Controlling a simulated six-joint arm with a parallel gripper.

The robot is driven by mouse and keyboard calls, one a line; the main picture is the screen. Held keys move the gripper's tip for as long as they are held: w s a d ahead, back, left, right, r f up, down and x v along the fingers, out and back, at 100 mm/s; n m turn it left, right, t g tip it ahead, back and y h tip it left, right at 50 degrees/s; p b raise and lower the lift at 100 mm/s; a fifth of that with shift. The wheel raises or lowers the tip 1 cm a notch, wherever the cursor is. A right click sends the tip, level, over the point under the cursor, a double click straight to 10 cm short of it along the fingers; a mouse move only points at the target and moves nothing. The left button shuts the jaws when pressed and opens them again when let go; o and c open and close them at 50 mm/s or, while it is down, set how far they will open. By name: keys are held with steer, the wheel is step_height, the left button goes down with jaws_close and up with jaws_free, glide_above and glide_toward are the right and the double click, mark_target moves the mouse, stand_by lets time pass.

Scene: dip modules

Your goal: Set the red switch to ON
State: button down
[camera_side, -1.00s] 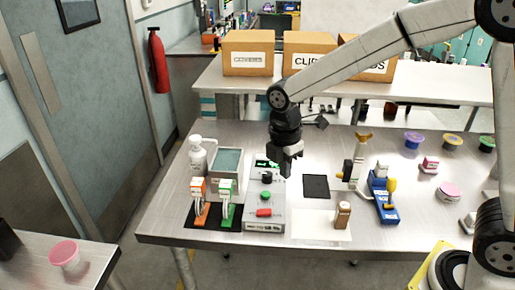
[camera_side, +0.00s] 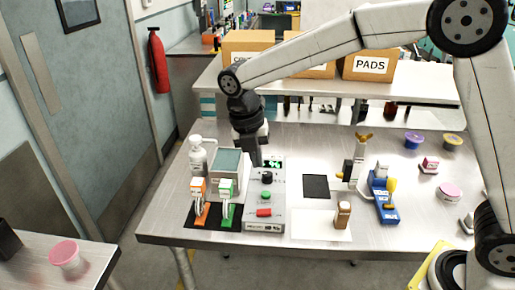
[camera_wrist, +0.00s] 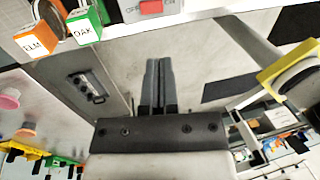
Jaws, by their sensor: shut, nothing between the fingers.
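The red switch (camera_side: 264,212) is on the front part of a grey control box (camera_side: 262,228) on the metal table, below a green button (camera_side: 266,195) and a black knob (camera_side: 267,178). In the wrist view the red switch (camera_wrist: 151,7) shows at the top edge, partly cut off, with lettering beside it that I cannot fully read. My gripper (camera_side: 255,163) is shut and empty. It is above the back of the box, behind the black knob and apart from the red switch. Its fingers (camera_wrist: 158,85) point up the wrist view.
Orange (camera_side: 199,187) and green (camera_side: 226,188) labelled modules stand left of the box. A tray (camera_side: 228,160) and a white bottle (camera_side: 197,155) are behind them. A black square (camera_side: 316,186), a small brown bottle (camera_side: 342,215) and a blue device (camera_side: 383,205) are to the right.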

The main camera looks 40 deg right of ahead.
mark_target(271, 211)
steer(key=f, duration=0.4)
steer(key=s+d+f, duration=0.1)
steer(key=f, duration=0.4)
steer(key=s+d+f, duration=0.1)
steer(key=f, duration=0.3)
steer(key=shift+f, duration=0.3)
steer(key=shift+s+d+f+t+y, duration=0.15)
steer(key=shift+s+f+t+y, duration=0.15)
steer(key=shift+t+y, duration=0.25)
steer(key=shift+s+d+f+t+y, duration=0.15)
steer(key=shift+f+t+y, duration=0.25)
steer(key=shift+t+y, duration=0.15)
steer(key=shift+d, duration=0.1)
steer(key=shift+s+f, duration=0.1)
steer(key=shift+w, duration=0.2)
steer(key=shift+w+a+r, duration=0.3)
steer(key=shift+w+a, duration=0.15)
steer(key=shift+a, duration=0.15)
steer(key=shift+w+r, duration=0.1)
steer(key=shift+r, duration=0.15)
step_height(271, 211, up, 14)
steer(key=s+d, duration=0.2)
stand_by(0.4)
